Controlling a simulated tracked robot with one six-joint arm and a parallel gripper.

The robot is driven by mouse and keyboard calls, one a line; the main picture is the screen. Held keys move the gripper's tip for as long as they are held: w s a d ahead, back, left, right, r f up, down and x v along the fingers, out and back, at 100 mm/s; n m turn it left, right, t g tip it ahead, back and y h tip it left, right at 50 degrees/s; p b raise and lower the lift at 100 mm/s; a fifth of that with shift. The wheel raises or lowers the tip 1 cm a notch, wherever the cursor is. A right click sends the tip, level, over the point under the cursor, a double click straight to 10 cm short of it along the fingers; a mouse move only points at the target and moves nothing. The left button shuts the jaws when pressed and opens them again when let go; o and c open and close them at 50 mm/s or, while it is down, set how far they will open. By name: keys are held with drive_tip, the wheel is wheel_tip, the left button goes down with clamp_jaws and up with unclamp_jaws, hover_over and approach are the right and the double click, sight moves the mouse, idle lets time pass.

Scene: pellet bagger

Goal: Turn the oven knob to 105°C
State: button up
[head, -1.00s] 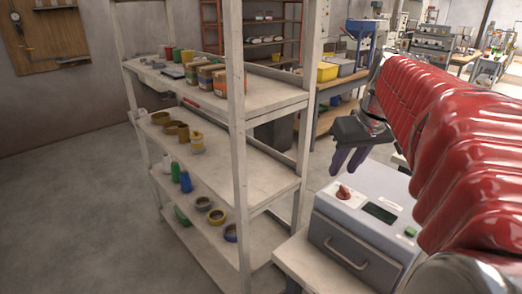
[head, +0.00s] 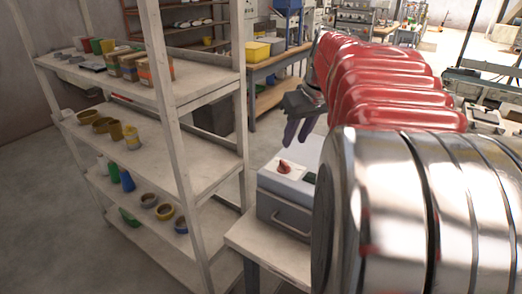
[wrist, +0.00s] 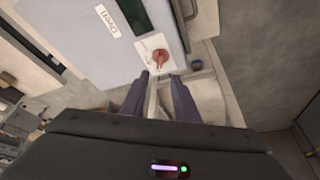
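The oven is a pale grey box (head: 275,195) with a front handle, on a bench at the centre of the head view. Its red knob (head: 284,168) is on the top panel, on a white plate. In the wrist view the knob (wrist: 158,57) sits just beyond the fingertips, beside a dark green display (wrist: 152,15). My gripper (head: 299,140) is above the oven, close over the knob. In the wrist view its two purple fingers (wrist: 158,84) are apart with nothing between them, and not touching the knob. The knob's scale is too small to read.
A pale shelf rack (head: 160,100) with jars, tape rolls and bottles stands left of the oven. The bench (head: 262,248) has a bare strip in front of the oven. My arm covers the oven's right side. A wooden table (head: 262,68) with bins stands behind.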

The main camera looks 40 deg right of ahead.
sight(284, 162)
drive_tip(key=x, duration=1.1)
drive_tip(key=shift+s, duration=0.1)
drive_tip(key=shift+c, duration=0.5)
clamp_jaws()
drive_tip(key=shift+d, duration=0.1)
